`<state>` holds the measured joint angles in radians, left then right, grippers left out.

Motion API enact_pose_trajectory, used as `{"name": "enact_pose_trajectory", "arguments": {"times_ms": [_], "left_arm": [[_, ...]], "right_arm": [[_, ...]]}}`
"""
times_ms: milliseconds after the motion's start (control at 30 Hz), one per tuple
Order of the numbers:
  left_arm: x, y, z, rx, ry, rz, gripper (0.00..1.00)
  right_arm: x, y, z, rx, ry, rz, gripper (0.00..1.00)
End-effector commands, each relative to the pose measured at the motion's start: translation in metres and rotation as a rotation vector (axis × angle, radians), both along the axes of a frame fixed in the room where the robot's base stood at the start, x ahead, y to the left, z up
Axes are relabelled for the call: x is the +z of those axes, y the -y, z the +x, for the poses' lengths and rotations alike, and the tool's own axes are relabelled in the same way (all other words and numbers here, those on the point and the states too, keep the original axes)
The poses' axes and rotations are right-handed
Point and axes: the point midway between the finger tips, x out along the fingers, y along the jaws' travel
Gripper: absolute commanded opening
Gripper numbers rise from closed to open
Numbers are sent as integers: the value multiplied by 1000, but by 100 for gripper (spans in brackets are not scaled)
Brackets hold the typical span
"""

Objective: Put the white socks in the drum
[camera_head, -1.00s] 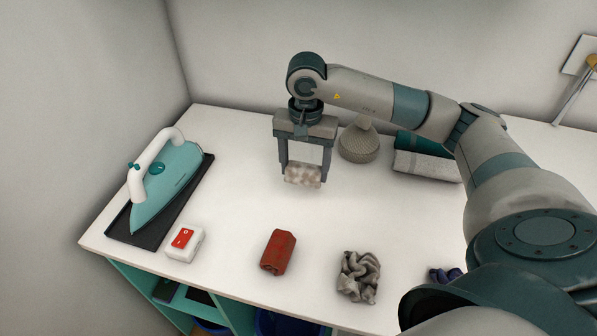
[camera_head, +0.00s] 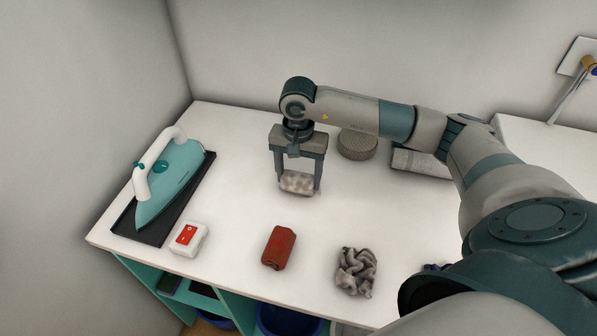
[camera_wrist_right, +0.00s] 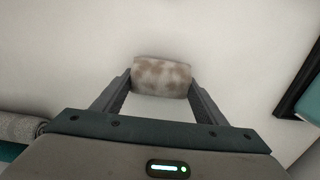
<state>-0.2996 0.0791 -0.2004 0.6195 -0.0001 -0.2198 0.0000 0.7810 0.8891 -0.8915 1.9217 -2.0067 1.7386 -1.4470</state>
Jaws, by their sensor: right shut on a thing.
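The white socks (camera_head: 297,183), a rolled bundle with brownish mottling, are between the fingertips of my right gripper (camera_head: 298,180). The gripper points down over the left-middle of the white counter, shut on the bundle. In the right wrist view the socks (camera_wrist_right: 161,76) span the gap between both fingertips. I cannot tell whether the bundle touches the counter. My left gripper is not in view. No drum shows in either view.
A red roll (camera_head: 279,247) and crumpled grey cloth (camera_head: 356,272) lie in front. A woven object (camera_head: 357,145) and grey roll (camera_head: 421,163) are behind.

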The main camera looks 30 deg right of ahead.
Motion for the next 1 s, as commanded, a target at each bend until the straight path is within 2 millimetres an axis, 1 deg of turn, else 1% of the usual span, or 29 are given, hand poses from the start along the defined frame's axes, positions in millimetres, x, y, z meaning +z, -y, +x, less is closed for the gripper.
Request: {"name": "enact_pose_trajectory", "arguments": {"times_ms": [267, 433, 467, 500, 533, 833, 1000], "left_arm": [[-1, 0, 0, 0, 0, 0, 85], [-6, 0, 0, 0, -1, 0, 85], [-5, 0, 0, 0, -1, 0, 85], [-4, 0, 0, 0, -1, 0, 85], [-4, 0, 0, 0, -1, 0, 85], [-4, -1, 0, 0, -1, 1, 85], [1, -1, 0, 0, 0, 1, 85]], "right_arm": [[-2, 0, 0, 0, 1, 1, 44], [-5, 0, 0, 1, 1, 1, 44], [-4, 0, 0, 0, 1, 1, 70], [-3, 0, 0, 0, 1, 1, 80], [-3, 0, 0, 0, 1, 1, 84], [-3, 0, 0, 0, 1, 1, 84], [1, 0, 0, 0, 1, 1, 84]]}}
